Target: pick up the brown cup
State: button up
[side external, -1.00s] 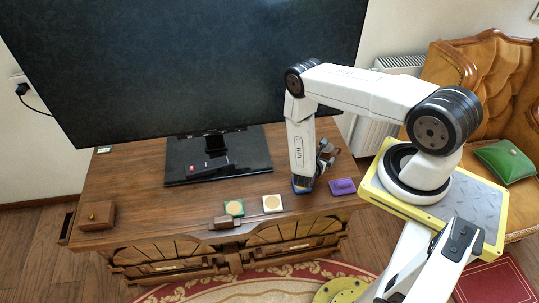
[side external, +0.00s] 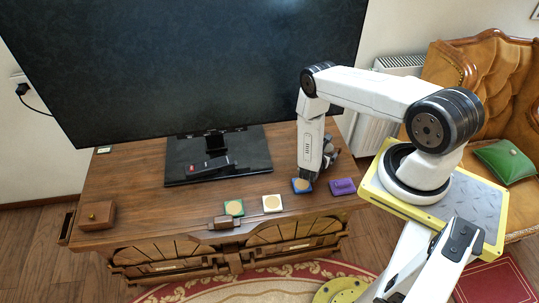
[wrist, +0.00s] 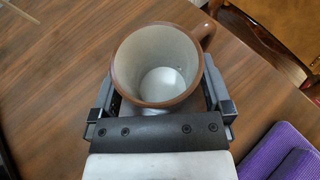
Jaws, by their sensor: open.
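The brown cup (wrist: 158,62) stands upright and empty in the wrist view, with a brown rim, a pale inside and its handle at the upper right. My gripper (wrist: 158,90) is open, with one finger on the left and one on the right of the cup. I cannot tell whether either finger touches it. In the side view my gripper (side external: 328,158) is low over the right end of the wooden cabinet top, behind the blue coaster (side external: 302,186). The cup is not clearly visible there, hidden by my arm and gripper.
A purple block (side external: 342,187) lies close on the right. A green coaster (side external: 234,208) and a white one (side external: 272,203) lie along the front edge. A large television (side external: 190,60) stands behind, with a remote (side external: 213,165) on its base. A wooden box (side external: 97,215) sits far left.

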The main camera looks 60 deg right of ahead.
jog(key=c, duration=1.2)
jog(key=shift+o, duration=0.2)
jog(key=shift+r, duration=0.15)
jog(key=shift+r, duration=0.8)
jog(key=s+a+r, duration=0.8)
jog(key=s+r, duration=0.3)
jog(key=shift+s+a, duration=0.15)
